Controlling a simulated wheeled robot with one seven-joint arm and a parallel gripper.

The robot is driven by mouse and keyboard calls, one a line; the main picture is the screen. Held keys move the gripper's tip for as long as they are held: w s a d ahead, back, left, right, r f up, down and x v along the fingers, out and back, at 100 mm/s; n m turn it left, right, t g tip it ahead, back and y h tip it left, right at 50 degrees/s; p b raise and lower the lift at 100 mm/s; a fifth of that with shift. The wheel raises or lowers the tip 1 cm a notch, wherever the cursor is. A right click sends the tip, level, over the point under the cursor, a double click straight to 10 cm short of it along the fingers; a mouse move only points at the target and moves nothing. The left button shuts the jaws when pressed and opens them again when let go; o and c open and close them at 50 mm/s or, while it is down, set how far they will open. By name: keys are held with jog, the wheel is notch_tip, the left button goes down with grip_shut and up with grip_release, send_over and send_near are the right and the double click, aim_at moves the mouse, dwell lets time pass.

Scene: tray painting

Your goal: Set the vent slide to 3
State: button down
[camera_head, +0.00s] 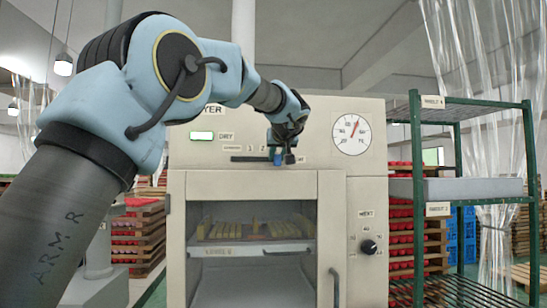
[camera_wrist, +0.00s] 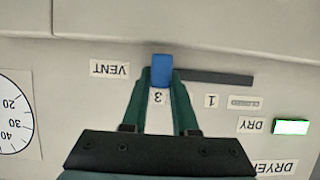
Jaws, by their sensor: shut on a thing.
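The vent slide is a dark horizontal slot (camera_wrist: 220,78) on the cream dryer front with a blue knob (camera_wrist: 162,66). In the wrist view, which is upside down, the knob sits at the slot's left end beside the "VENT" label (camera_wrist: 109,69), in line with the "3" label (camera_wrist: 158,97). The "1" label (camera_wrist: 211,100) and "CLOSED" label (camera_wrist: 240,102) lie farther right; the "2" is hidden by a finger. My gripper (camera_wrist: 162,83) is shut on the blue knob. In the head view, my gripper (camera_head: 284,156) covers part of the slot around the blue knob (camera_head: 277,159).
Below the slide is the dryer chamber (camera_head: 176,240) with a loaded tray inside. A round dial (camera_head: 352,133) and a black rotary knob (camera_head: 369,247) are to the right. A green rack (camera_head: 415,180) stands right of the dryer. The "DRY" lamp (camera_head: 201,135) is lit.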

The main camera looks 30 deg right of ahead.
jog(key=c, duration=0.9)
grip_release()
jog(key=shift+s+d, duration=0.2)
jog(key=shift+d, duration=0.1)
jog(key=shift+o, duration=1.1)
jog(key=shift+a, duration=0.1)
jog(key=b+v, duration=0.4)
jog(key=v, duration=0.6)
jog(key=shift+s+a, duration=0.2)
jog(key=shift+s, duration=0.1)
